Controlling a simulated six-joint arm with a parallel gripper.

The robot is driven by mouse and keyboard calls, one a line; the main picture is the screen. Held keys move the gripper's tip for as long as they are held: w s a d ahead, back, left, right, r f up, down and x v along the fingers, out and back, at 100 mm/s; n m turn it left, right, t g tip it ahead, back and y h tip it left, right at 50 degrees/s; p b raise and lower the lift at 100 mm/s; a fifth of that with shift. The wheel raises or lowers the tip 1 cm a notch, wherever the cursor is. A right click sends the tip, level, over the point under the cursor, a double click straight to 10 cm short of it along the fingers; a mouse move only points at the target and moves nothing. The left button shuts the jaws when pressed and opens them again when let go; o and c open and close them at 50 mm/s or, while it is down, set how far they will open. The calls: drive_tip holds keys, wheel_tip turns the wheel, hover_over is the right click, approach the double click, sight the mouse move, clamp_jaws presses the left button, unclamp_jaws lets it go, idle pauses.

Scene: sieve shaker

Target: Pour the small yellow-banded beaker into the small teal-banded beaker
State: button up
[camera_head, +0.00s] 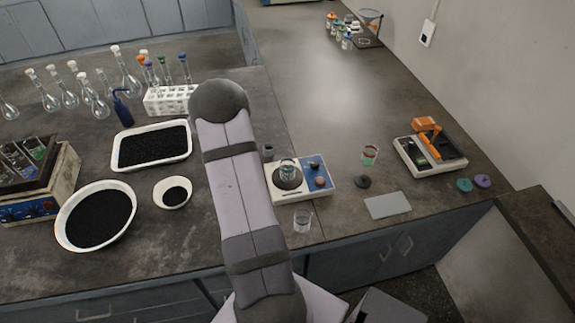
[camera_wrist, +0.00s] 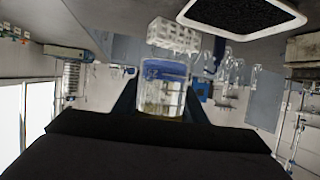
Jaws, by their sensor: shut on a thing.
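In the wrist view my gripper (camera_wrist: 160,104) is shut on a small clear glass beaker (camera_wrist: 163,90), with a dark finger on each side. The held beaker shows a blue band or layer near one end and a faint yellowish tint lower in the picture. I cannot make out a clear yellow band. In the head view my arm hides the gripper and the held beaker. A small clear beaker (camera_head: 303,220) stands at the bench's front edge, and another beaker (camera_head: 370,155) with red and green colouring stands right of the hotplate. I cannot tell which is teal-banded.
A test-tube rack (camera_head: 165,104), a black-filled tray (camera_head: 122,163) and several flasks are left.

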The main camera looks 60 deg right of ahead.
drive_tip(key=s+d+f+m+g+h+b, duration=0.3)
drive_tip(key=s+d+m+g+h, duration=0.4)
drive_tip(key=d, duration=0.5)
drive_tip(key=s+f+m+g+b, duration=0.1)
drive_tip(key=s+f+m+g, duration=0.2)
drive_tip(key=s+f, duration=0.1)
drive_tip(key=s+a+f+m+g+y+b, duration=0.1)
drive_tip(key=s+f+m+g, duration=0.2)
drive_tip(key=s+f+g, duration=0.1)
drive_tip(key=s+a+f+m+g+b, duration=0.1)
drive_tip(key=s+f+m+g, duration=0.2)
drive_tip(key=s+f+m, duration=0.1)
drive_tip(key=shift+s+a+f+g+y+b, duration=0.15)
drive_tip(key=shift+s+f+g+y+b, duration=0.2)
drive_tip(key=shift+s+f, duration=0.55)
drive_tip(key=shift+r, duration=0.15)
